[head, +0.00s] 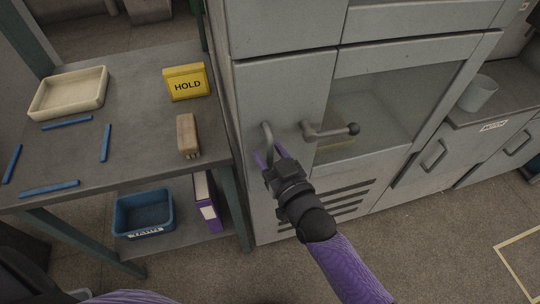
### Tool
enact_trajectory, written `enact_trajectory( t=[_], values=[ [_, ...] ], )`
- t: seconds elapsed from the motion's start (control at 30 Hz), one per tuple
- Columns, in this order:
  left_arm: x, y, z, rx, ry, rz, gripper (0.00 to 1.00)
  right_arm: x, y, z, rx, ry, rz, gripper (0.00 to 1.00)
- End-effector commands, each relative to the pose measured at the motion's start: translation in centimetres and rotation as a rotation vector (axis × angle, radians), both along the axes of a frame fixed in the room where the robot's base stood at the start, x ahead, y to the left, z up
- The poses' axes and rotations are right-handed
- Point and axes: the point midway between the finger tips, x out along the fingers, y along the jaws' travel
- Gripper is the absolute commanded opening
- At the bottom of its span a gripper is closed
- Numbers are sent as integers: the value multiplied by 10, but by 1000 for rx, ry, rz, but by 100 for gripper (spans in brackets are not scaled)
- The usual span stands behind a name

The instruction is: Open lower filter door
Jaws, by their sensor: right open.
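The grey cabinet has a lower door (285,92) on its left side, which looks shut. A curved vertical grey handle (266,133) stands out from this door. My right gripper (270,157) is open at the lower end of this handle, with its purple fingertips to either side of it. I cannot tell whether the fingers touch the handle. The gripper and wrist hide part of the door below it. My left gripper is not in view.
A lever with a ball knob (352,129) sticks out right of the handle, before a glazed panel (385,105). Left stands a workbench (130,150) with a cream tray (68,92), yellow HOLD sign (186,82), brush (187,135) and blue sticks. A blue bin (143,212) sits below.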

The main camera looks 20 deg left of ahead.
Motion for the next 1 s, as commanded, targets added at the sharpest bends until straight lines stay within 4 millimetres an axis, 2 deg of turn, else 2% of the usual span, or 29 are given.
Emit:
enact_trajectory(
  t=[0.2, 0.4, 0.47, 1.0],
  values=[
    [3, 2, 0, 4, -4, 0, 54, 0, 0, 1, -1, 1, 0, 52],
    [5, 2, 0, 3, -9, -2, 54, 0, 0, 0, -1, 1, -1, 10],
    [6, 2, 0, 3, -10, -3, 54, 0, 0, 0, -1, 1, -1, 0],
    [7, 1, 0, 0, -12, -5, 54, 0, 0, 0, -1, 2, -1, 0]
  ],
)
